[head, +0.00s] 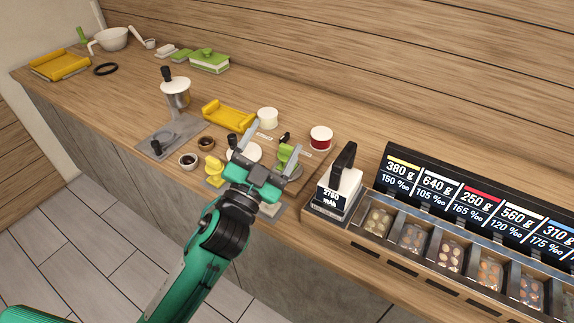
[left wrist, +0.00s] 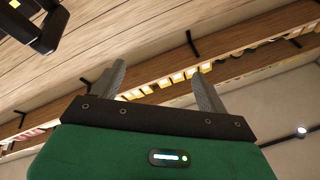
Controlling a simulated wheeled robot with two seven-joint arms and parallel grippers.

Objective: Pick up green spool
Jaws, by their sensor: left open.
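A light green object (head: 286,153), which looks like the green spool, stands on the counter and is partly hidden by my left gripper. My left gripper (head: 272,143) is open above the front of the counter, its fingers around or in front of the green object in the head view; I cannot tell the depth gap. In the left wrist view the two fingers (left wrist: 160,82) are spread with nothing between them, and the spool does not show there. My right gripper is not in view.
A yellow tray (head: 229,115), a white jar (head: 267,118) and a red-filled jar (head: 321,137) stand behind the gripper. A black-handled white block (head: 339,187) and a labelled sample rack (head: 450,245) are to the right.

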